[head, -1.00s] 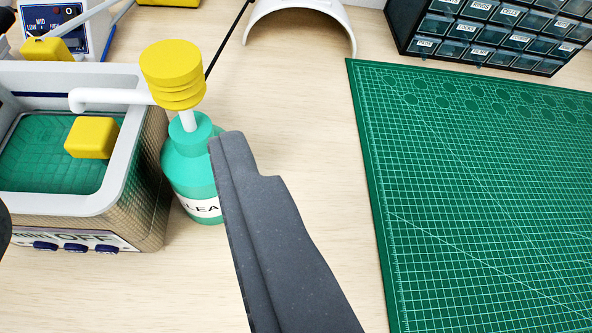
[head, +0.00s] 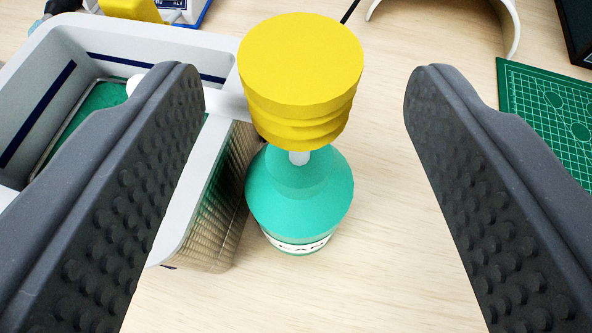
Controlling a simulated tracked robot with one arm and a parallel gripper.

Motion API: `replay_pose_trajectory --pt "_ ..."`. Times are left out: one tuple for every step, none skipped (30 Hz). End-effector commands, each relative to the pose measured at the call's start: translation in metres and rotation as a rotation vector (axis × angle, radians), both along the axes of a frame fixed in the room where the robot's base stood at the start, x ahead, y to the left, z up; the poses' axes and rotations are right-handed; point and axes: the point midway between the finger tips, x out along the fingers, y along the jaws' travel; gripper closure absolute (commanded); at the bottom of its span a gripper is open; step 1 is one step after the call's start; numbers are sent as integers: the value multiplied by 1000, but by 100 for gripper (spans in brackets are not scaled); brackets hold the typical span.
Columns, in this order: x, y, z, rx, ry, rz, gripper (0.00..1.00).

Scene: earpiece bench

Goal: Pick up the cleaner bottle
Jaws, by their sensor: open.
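The cleaner bottle (head: 299,194) stands upright on the bench, with a teal body, a yellow ribbed pump top and a partly visible white label low on its front. My gripper (head: 305,85) is open, one dark finger to the left of the bottle and one to the right. Neither finger touches the bottle, and the pump top shows between the fingertips.
A grey-rimmed tank (head: 195,210) with teal inside stands close against the bottle's left side, partly hidden by my left finger. A green cutting mat (head: 540,105) lies at the right. A white curved object (head: 512,32) is behind. Bare bench shows in front and to the right.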

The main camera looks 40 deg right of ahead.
Motion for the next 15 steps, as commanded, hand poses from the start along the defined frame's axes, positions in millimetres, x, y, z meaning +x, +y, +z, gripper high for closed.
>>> replay_pose_trajectory --pt "3 -2 -1 0 1 -1 45" --pt "5 -4 -2 0 2 -1 45" --pt "8 -7 -4 0 4 -1 45" --pt "11 -9 -6 0 5 -2 45" --pt "13 -10 -6 -1 4 -2 45" --pt "17 -13 -7 0 4 -3 45" --pt "21 -14 -8 1 2 -2 45" --pt "23 -15 -9 1 2 -1 45" --pt "26 -18 -10 1 0 -1 45" --pt "28 -19 -11 0 1 -2 45" --pt "30 -21 -12 -1 2 -2 45" --pt "32 -23 -13 0 3 -2 45" --pt "33 -24 -14 0 3 -4 45" --pt "34 -25 -15 1 2 -4 45" --pt "36 -26 -16 1 3 -4 45"
